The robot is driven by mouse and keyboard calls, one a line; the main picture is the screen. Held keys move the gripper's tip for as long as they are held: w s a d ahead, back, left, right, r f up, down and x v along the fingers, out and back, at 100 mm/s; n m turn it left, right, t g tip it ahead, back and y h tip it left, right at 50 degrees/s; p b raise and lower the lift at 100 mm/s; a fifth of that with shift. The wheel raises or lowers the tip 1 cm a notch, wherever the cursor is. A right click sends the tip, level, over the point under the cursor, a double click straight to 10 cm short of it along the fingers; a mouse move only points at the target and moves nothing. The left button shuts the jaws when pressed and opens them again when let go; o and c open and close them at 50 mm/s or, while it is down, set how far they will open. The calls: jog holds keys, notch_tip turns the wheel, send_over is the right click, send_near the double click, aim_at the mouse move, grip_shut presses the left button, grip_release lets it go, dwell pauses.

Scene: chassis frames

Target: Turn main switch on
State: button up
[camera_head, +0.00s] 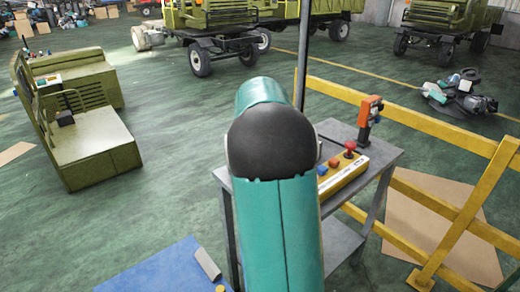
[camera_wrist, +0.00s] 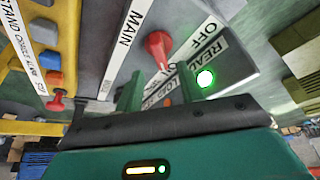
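The main switch (camera_wrist: 157,47) is a red knob on a grey panel in the wrist view, beside white labels reading MAIN and OFF. My gripper (camera_wrist: 160,88) is open, with one green finger on each side below the knob. The knob shows in the gap between the fingers, and nothing is visibly held. I cannot tell whether a finger touches it. In the head view my arm hides the gripper, and I cannot make out this switch.
A green light (camera_wrist: 205,78) glows on the panel. A yellow control box (camera_head: 345,179) with coloured buttons lies on a grey metal table (camera_head: 388,157). An orange tool-like object (camera_head: 369,110) stands at its back. Yellow railing (camera_head: 440,120) runs on the right.

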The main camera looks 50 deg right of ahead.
jog(key=v, duration=0.8)
jog(key=shift+a, duration=0.1)
jog(key=s+a+r+n+t+y, duration=0.1)
jog(key=s+a+n, duration=0.2)
jog(key=a, duration=0.9)
jog(key=s+a+r+n+t+y, duration=0.1)
jog(key=s+a+n, duration=0.15)
jog(key=a, duration=0.95)
jog(key=s+a+f+n, duration=0.2)
jog(key=s+a+f, duration=0.1)
jog(key=s+a, duration=0.4)
jog(key=s+a+f+n+y, duration=0.1)
jog(key=s+a+f+n, duration=0.2)
jog(key=s+a, duration=0.4)
jog(key=shift+a+t+y, duration=0.3)
jog(key=shift+a+t, duration=0.1)
jog(key=shift+a, duration=0.1)
